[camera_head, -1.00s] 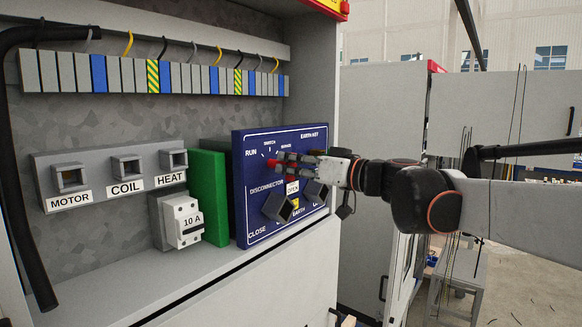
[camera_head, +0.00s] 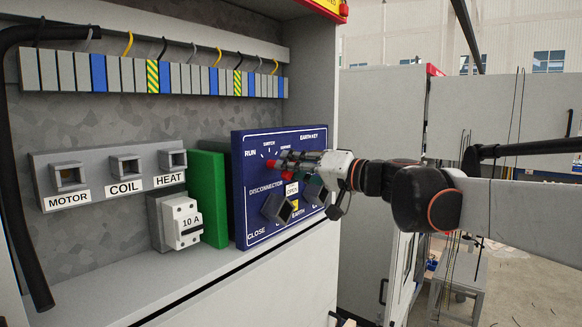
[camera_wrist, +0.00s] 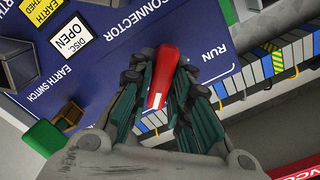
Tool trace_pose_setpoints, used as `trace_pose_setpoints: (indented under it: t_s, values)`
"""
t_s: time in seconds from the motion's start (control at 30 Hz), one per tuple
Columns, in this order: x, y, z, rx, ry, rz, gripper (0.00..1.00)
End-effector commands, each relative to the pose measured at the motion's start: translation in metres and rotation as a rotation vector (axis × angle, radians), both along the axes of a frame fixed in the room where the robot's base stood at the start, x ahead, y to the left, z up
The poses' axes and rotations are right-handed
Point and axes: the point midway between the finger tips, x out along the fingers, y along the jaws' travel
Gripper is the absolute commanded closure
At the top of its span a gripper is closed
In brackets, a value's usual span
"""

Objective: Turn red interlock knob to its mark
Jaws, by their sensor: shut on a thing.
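The red interlock knob (camera_wrist: 164,72) is on the blue panel (camera_head: 258,218), in its upper part. In the wrist view its long red handle lies between my two fingers, pointing roughly up and down in the picture. My gripper (camera_wrist: 157,100) is shut on it, one finger on each side. In the head view my gripper (camera_head: 292,163) reaches the panel from the right, and only a bit of the knob (camera_head: 272,164) shows at the fingertips. Tick marks and the RUN label (camera_head: 250,153) are beside the knob; the other labels near it are partly hidden.
Below the knob are a dark square DISCONNECTOR handle (camera_head: 278,208) and another handle (camera_head: 316,190) close under my gripper. A green block (camera_head: 208,198) and a 10 A breaker (camera_head: 182,220) stand left of the panel. Terminal blocks (camera_head: 125,75) run along the top.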

Motion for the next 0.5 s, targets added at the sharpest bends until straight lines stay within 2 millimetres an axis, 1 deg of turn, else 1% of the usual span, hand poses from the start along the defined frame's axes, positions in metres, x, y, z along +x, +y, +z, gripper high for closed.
trace_pose_setpoints:
  t_s: [0.33, 0.37, 0.4, 0.43, 0.5]
  values:
    - [0.0, -0.0003, -0.0004, 0.001, 0.002, -0.001, 1.0]
    - [0.0, -0.0003, -0.0004, 0.001, 0.002, -0.001, 0.8]
    - [0.0, -0.0002, -0.0004, 0.001, 0.002, -0.001, 0.71]
    - [0.0, -0.0002, -0.0004, 0.001, 0.002, -0.001, 0.65]
    - [0.0, -0.0002, -0.0003, 0.001, 0.002, -0.001, 0.65]
